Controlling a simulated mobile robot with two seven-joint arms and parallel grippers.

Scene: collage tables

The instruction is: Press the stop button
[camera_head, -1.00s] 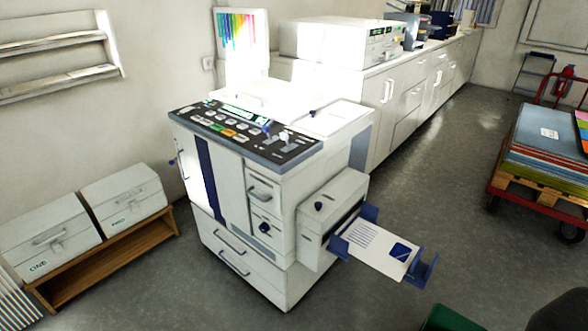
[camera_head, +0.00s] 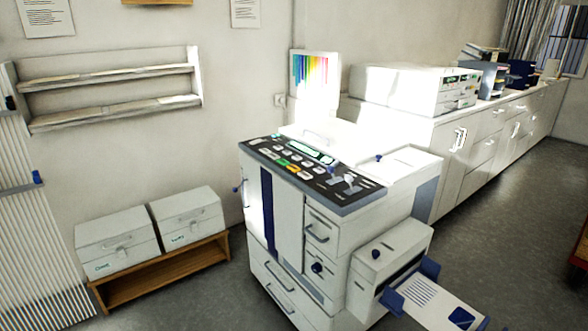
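A white printing machine (camera_head: 323,233) with blue trim stands in the middle of the view. Its dark control panel (camera_head: 346,199) slopes along the top front edge. The panel carries several small buttons in white, green and orange, a lit display (camera_head: 311,152) and small levers at its right end. An orange button (camera_head: 294,171) sits beside a green one in the panel's lower row. The labels are too small to read, so I cannot tell which button is stop. Neither of my grippers is in view.
A printed sheet lies on the output tray (camera_head: 428,302) that juts out at the machine's lower right. Two white boxes (camera_head: 117,240) sit on a low wooden bench (camera_head: 165,279) at left. White cabinets (camera_head: 478,150) run along the back wall. Grey floor shows between bench and machine.

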